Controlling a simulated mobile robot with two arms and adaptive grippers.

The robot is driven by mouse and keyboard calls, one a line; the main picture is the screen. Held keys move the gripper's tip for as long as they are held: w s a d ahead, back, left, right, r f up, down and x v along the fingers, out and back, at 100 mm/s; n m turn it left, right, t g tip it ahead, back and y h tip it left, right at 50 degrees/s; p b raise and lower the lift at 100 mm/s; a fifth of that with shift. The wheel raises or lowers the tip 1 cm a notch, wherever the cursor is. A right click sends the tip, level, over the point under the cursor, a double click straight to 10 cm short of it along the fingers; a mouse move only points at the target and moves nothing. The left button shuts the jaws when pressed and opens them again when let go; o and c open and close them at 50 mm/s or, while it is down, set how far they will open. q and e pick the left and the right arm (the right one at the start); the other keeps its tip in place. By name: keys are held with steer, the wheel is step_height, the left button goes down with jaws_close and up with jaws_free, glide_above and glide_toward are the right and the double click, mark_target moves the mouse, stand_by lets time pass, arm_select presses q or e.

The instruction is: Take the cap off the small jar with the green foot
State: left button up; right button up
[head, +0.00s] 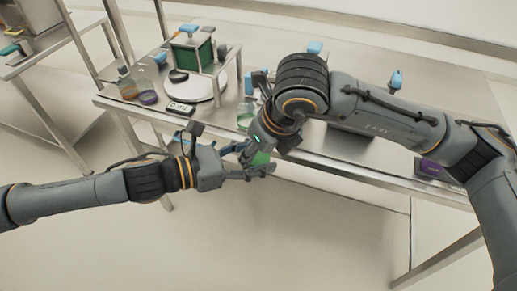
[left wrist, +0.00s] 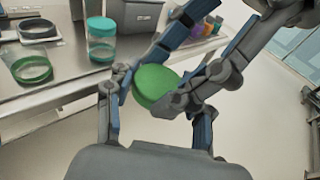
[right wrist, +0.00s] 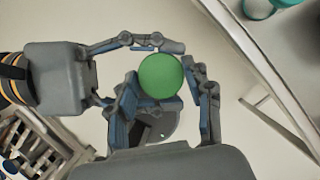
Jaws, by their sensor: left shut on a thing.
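A small green round piece (head: 261,158) is held in the air in front of the bench edge. My left gripper (head: 250,172) is shut on it from the left, and the piece shows between its fingers in the left wrist view (left wrist: 155,86). My right gripper (head: 258,150) comes down from above, with its fingers spread on both sides of the piece. In the right wrist view the piece (right wrist: 161,76) is a flat green disc facing the camera. I cannot tell whether this green face is the foot or the cap; the rest of the jar is hidden.
The steel bench (head: 330,160) is just behind the grippers. A balance (head: 205,88) and bottles (head: 147,92) are farther left. The floor below the grippers is clear.

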arm_select(q)
steer(key=o, duration=1.4)
steer(key=shift+a, duration=0.1)
